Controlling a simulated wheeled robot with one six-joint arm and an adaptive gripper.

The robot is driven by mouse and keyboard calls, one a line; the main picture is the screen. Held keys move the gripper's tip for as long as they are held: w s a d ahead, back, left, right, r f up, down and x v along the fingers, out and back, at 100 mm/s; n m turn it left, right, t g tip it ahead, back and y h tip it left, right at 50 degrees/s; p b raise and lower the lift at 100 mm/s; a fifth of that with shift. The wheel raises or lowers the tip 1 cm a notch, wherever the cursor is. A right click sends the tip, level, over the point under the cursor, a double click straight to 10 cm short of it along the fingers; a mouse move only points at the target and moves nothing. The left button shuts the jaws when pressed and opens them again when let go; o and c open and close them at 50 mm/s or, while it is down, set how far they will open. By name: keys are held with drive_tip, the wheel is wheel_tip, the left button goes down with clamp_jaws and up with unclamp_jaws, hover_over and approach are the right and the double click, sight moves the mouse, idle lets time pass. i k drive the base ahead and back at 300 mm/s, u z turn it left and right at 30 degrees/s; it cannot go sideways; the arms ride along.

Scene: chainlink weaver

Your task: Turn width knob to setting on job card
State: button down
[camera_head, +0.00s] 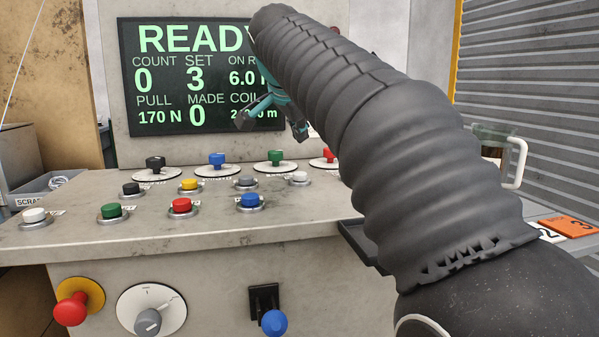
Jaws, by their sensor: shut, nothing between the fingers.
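A back row of knobs on white dials stands on the console top: a black knob (155,165), a blue knob (217,161), a green knob (275,158) and a red knob (329,156), partly behind my arm. Their labels are too small to read, so I cannot tell which is the width knob. My teal gripper (271,115) is above the green knob in the picture, in front of the display, shut and empty, touching no knob. My arm hides part of it. No card can be clearly identified as the job card.
The display (190,80) reads READY, SET 3. Several push buttons, including a red one (181,207), fill the console top. A red mushroom button (70,309), grey dial (148,321) and blue-ball lever (273,321) are on the front. An orange card (567,226) and glass jug (497,150) are right.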

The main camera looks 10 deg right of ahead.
sight(216, 159)
drive_tip(key=k, duration=1)
